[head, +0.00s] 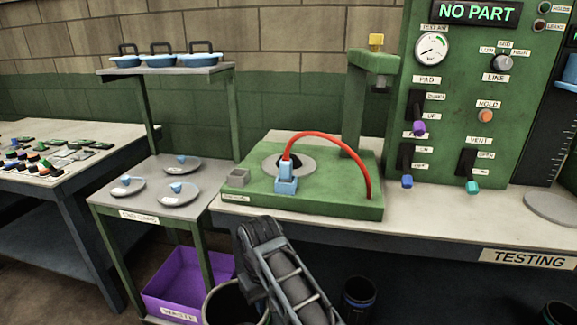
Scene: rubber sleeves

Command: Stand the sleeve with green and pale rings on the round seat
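The round seat looks to be the pale grey disc (312,164) with a dark centre, on top of the green test fixture (345,200). A light blue block (286,186) with a red hose stands at its front edge and hides part of it. I cannot pick out the sleeve with green and pale rings; several small coloured pieces (14,166) lie on the left table, too small to tell apart. My gripper (257,231) is the dark end of my arm, low in front of the fixture and apart from the seat. Its fingers cannot be made out.
A purple bin (195,272) and a dark bucket (232,305) stand below. The green panel (455,100) reads NO PART.

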